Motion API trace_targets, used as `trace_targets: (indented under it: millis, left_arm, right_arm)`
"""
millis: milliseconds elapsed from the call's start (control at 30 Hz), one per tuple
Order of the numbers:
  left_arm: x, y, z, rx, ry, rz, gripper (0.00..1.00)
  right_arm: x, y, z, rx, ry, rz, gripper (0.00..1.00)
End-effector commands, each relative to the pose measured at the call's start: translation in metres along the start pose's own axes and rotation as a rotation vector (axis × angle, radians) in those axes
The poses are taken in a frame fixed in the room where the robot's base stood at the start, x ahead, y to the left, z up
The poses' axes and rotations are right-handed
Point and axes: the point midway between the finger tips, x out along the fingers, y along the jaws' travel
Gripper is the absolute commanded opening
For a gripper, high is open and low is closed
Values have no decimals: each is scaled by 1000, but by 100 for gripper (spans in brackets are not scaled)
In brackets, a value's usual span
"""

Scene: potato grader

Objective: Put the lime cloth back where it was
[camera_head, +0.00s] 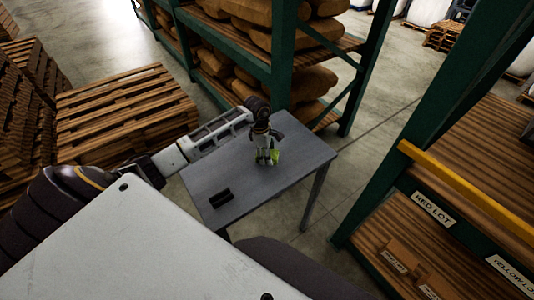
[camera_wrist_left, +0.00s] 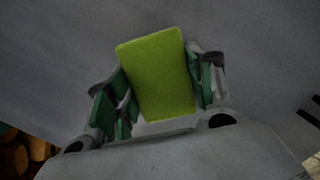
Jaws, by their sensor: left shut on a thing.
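The lime cloth (camera_wrist_left: 158,75) is a flat, bright green rectangle between the two fingers of my left gripper (camera_wrist_left: 160,88) in the left wrist view. In the head view my left gripper (camera_head: 267,157) is over the far part of the grey table (camera_head: 235,180), with the lime cloth (camera_head: 274,156) showing at its fingertips. The gripper is shut on the cloth. I cannot tell whether the cloth touches the tabletop. My right gripper is in neither view.
A small black object (camera_head: 221,198) lies near the table's left front edge. Wooden pallets (camera_head: 125,115) stand left of the table. A green-framed rack with brown sacks (camera_head: 310,85) stands behind it. A labelled shelf (camera_head: 440,235) is at right. Much of the tabletop is bare.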

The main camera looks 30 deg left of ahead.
Motion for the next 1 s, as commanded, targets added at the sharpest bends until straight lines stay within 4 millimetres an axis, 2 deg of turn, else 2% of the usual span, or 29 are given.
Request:
trace_targets:
  millis: [267,300,467,1000]
  left_arm:
    - [2,0,0,0,0,1,34]
    - [2,0,0,0,0,1,54]
    - [2,0,0,0,0,1,75]
    - [-2,0,0,0,0,1,75]
  right_arm:
    - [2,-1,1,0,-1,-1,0]
    - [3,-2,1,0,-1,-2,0]
    - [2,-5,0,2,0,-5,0]
    - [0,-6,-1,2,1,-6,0]
